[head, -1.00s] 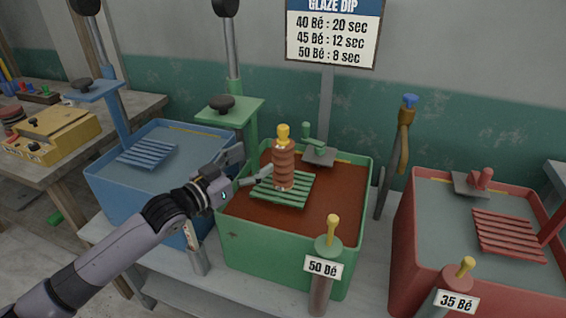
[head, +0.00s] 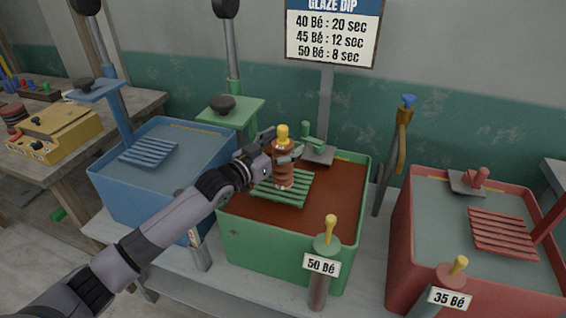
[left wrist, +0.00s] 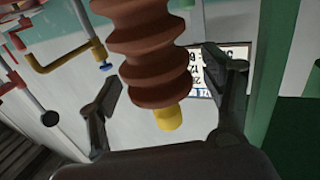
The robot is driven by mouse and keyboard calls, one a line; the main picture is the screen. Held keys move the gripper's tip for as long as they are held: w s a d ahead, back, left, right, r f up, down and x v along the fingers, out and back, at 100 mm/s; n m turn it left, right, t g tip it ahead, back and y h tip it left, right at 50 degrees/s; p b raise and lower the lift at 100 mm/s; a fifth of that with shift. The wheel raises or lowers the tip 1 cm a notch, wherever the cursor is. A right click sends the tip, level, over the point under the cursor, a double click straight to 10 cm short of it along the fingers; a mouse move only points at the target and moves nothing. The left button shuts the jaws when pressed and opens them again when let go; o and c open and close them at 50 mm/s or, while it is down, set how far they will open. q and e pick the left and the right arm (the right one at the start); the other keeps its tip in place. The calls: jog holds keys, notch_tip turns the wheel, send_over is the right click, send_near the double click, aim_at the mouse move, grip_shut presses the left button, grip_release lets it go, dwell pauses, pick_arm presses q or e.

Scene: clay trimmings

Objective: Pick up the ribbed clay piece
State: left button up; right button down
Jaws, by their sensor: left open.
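The ribbed clay piece (head: 284,178) is a reddish-brown stack of rings with a yellow knob on top. It stands upright on a green slatted rack (head: 298,194) over the green tub. My left gripper (head: 279,148) is at its upper part, with its fingers open. In the left wrist view, which looks upside down, the ribbed clay piece (left wrist: 152,58) is between the two spread finger pads, its yellow knob pointing down. A gap shows on the left side; contact on the right is hard to tell. My right gripper is not in view.
The green tub (head: 262,247) holds brown liquid. A blue tub (head: 138,204) stands to its left and a red tub (head: 412,262) to its right. A green lever post (head: 232,110) rises behind my gripper. Posts labelled 50 Bé (head: 322,265) and 35 Bé (head: 450,298) stand in front.

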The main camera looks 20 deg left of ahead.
pick_arm(q)
jog(key=shift+c, duration=0.5)
grip_shut()
dwell(0.4)
jog(key=shift+r, duration=0.15)
